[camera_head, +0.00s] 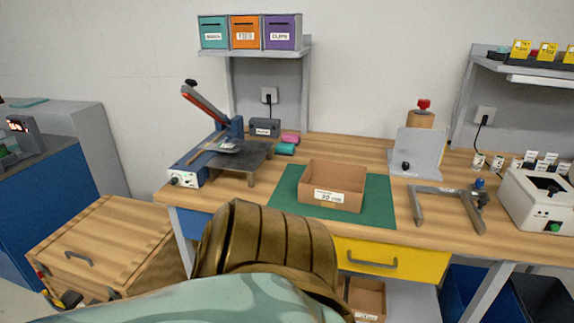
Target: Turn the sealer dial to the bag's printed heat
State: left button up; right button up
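The sealer (193,168) stands at the left of the wooden bench, with a blue and white body and a raised lever (198,103) with a red-orange part. Its small dial (184,180) is on the white front face; its marks are too small to read. A dark stand (235,164) adjoins it on the right, with a small silvery item (228,147) on top, which I cannot identify for sure. No bag with a readable printed heat shows. Neither of my grippers is in view.
An open cardboard box (332,195) sits on a green mat (379,203). A large brown ribbed thing (265,243) with a pale green patterned surface (215,300) fills the near foreground, hiding part of the bench front.

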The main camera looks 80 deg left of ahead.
aim_at(173, 181)
jog(key=u, duration=3.5)
